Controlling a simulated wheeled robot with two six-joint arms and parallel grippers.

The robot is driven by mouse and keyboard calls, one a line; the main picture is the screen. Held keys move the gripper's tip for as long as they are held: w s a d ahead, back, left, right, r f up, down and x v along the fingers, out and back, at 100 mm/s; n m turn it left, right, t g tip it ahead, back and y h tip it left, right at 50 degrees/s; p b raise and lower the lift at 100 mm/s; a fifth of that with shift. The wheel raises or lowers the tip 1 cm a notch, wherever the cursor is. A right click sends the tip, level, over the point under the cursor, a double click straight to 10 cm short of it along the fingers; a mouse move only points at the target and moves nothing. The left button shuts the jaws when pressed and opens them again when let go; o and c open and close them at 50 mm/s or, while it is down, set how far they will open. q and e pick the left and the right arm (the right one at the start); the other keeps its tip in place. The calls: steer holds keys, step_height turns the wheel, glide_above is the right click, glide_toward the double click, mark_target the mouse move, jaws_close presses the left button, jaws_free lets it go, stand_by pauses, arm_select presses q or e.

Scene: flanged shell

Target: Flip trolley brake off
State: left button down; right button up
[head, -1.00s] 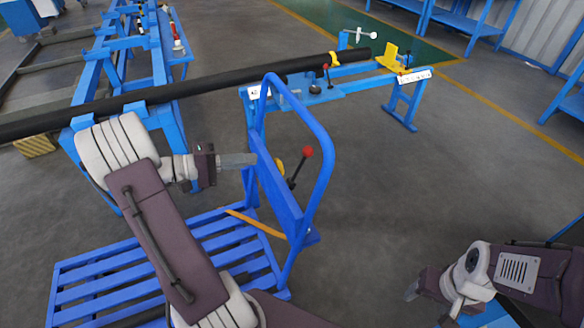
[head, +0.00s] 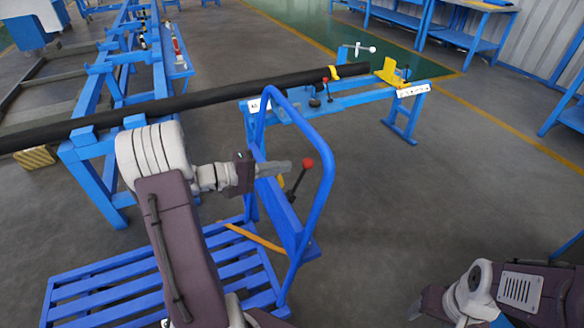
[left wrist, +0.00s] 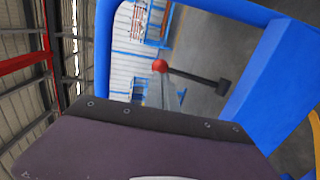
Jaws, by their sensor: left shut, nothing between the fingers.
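The trolley brake lever (head: 299,178) is a dark rod with a red ball knob (head: 308,163), standing on the blue trolley handle frame (head: 326,190). My left gripper (head: 288,167) is shut and empty, its fingertips just left of the red knob. In the left wrist view the knob (left wrist: 160,66) shows beyond the tips of my left gripper (left wrist: 166,92), and the lever (left wrist: 195,77) runs right to a dark base. I cannot tell whether fingers and knob touch. My right gripper (head: 414,310) is partly in view at the lower right, its fingers cut off or unclear.
A long black pipe (head: 200,104) lies across blue supports behind the trolley. The slatted blue trolley deck (head: 110,298) is below my left arm. The blue handle loop arches around the lever. Grey floor (head: 420,200) to the right is clear.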

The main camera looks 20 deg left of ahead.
mark_target(304, 161)
arm_select(q)
steer(key=shift+x, duration=1.7)
steer(key=shift+r, duration=0.1)
steer(key=shift+w+d+r+g+y+p, duration=0.1)
steer(key=shift+w+d+g+y+p, duration=0.65)
steer(key=shift+p, duration=0.3)
steer(key=w+g+p, duration=0.1)
steer(key=d+f+y+p, duration=0.1)
steer(key=w+d+g+y+p, duration=0.1)
steer(key=shift+w+d+f+g+p, duration=0.15)
steer(key=shift+w+d+g+p, duration=0.05)
steer(key=shift+w+g+p, duration=0.15)
steer(key=w+d+f+g+y, duration=0.2)
steer(key=w+d+f, duration=0.1)
steer(key=f, duration=0.4)
steer(key=shift+w+f, duration=0.25)
steer(key=shift+w, duration=0.1)
